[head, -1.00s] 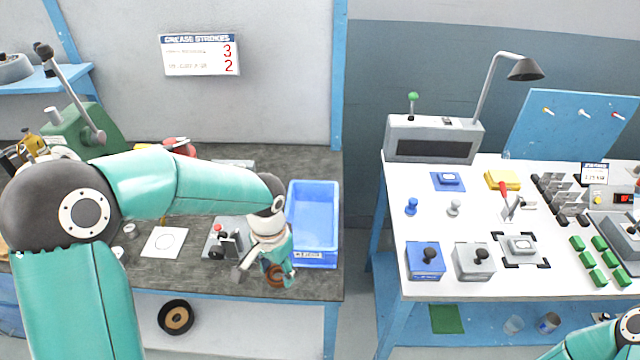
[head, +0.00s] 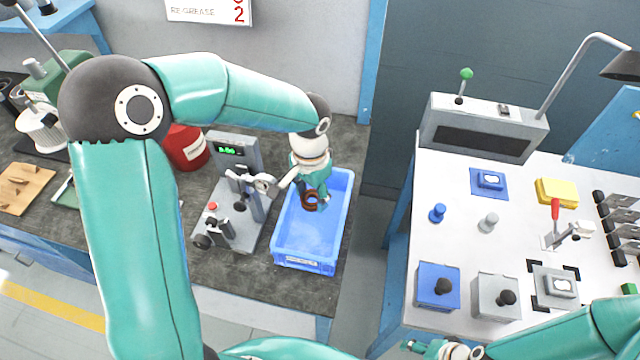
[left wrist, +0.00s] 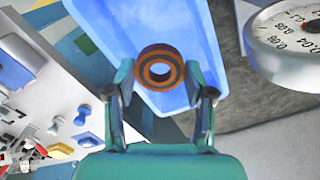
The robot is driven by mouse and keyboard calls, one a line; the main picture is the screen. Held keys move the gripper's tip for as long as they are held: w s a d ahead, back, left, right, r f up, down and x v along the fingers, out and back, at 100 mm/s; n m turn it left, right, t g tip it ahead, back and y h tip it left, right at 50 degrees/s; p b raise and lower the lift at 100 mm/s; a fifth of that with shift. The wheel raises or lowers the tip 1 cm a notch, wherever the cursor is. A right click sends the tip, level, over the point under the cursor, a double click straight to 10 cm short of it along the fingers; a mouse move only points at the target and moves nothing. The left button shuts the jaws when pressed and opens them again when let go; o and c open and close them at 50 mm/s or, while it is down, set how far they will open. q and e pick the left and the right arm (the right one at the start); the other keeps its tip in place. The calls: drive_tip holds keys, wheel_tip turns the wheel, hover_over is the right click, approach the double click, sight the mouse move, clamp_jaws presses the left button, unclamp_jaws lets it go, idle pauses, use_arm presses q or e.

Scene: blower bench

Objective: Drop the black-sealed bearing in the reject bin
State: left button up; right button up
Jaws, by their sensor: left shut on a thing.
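My left gripper (head: 313,192) is above the blue bin (head: 337,225) on the dark bench, shut on a bearing (head: 310,203). In the left wrist view the bearing (left wrist: 160,52) is a brown-orange ring with a dark band, held between the fingertips (left wrist: 158,75). The blue bin's floor (left wrist: 190,45) shows behind it. The bearing appears apart from the bin floor; its exact height is unclear. The bin's front label is too small to read. My right gripper (head: 441,348) is at the bottom edge, near the white table's front; its jaw state is unclear.
A grey gauge stand (head: 238,190) with a green display stands close left of the bin; its dial (left wrist: 295,40) shows in the left wrist view. A red container (head: 186,148) is behind my left arm. A white table (head: 430,190) with boxes is to the right, across a gap.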

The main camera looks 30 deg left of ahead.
use_arm(q)
drive_tip(key=shift+d, duration=0.1)
idle(0.3)
drive_tip(key=b, duration=1.1)
approach(314, 230)
wheel_tip(314, 230, down, 6)
drive_tip(key=shift+s+f, duration=0.1)
drive_tip(key=shift+f, duration=0.15)
drive_tip(key=o, duration=1.2)
drive_tip(key=shift+r, duration=0.1)
wheel_tip(314, 230, up, 12)
drive_tip(key=shift+f, duration=0.1)
